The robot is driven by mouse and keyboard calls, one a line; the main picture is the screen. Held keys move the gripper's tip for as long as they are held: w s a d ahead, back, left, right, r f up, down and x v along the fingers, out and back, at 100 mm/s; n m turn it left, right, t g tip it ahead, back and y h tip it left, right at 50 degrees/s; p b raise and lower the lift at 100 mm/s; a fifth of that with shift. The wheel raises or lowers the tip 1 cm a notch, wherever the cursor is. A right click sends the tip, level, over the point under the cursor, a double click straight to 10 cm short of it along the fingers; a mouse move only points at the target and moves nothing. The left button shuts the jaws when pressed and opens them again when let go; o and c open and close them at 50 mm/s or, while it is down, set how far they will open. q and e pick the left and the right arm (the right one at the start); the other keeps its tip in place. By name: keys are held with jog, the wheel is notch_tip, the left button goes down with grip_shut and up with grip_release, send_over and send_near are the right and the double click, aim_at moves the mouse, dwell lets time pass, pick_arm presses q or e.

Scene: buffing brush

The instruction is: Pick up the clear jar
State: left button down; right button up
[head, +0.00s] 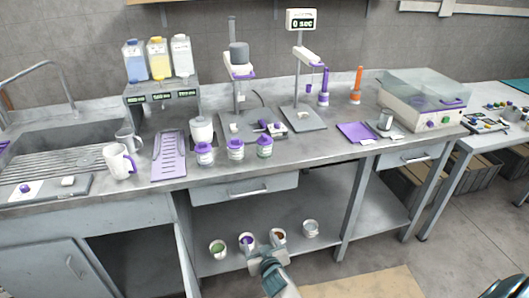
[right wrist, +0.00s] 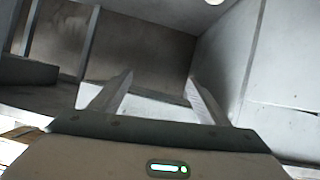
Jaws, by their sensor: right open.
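Several small open jars stand in a row on the lower shelf in the head view. The rightmost, a pale, clear-looking jar (head: 311,229), stands a little apart from the others and seems to be the clear jar. My right gripper (head: 265,250) is left of it and lower in the picture, in front of the purple jar (head: 246,240) and the brown jar (head: 279,236). In the right wrist view the right gripper (right wrist: 158,92) has its two fingers spread, with nothing between them.
A green jar (head: 217,249) is at the row's left end. The lower shelf (head: 345,205) is bare right of the jars. The countertop edge and a drawer (head: 245,191) overhang it. A table leg (head: 352,205) rises right of the clear jar.

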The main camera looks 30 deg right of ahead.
jog(key=w+d+r+m+t+h, duration=0.1)
jog(key=w+d+r+t+h, duration=0.1)
jog(key=r, duration=1)
jog(key=w+d+r+m+t+h, duration=0.1)
jog(key=w+d+r+m, duration=0.1)
jog(key=r, duration=1.1)
jog(key=shift+w+d+r+t+h, duration=0.15)
jog(key=shift+w+d+t+h, duration=0.3)
jog(key=shift+d, duration=0.55)
jog(key=shift+w, duration=0.1)
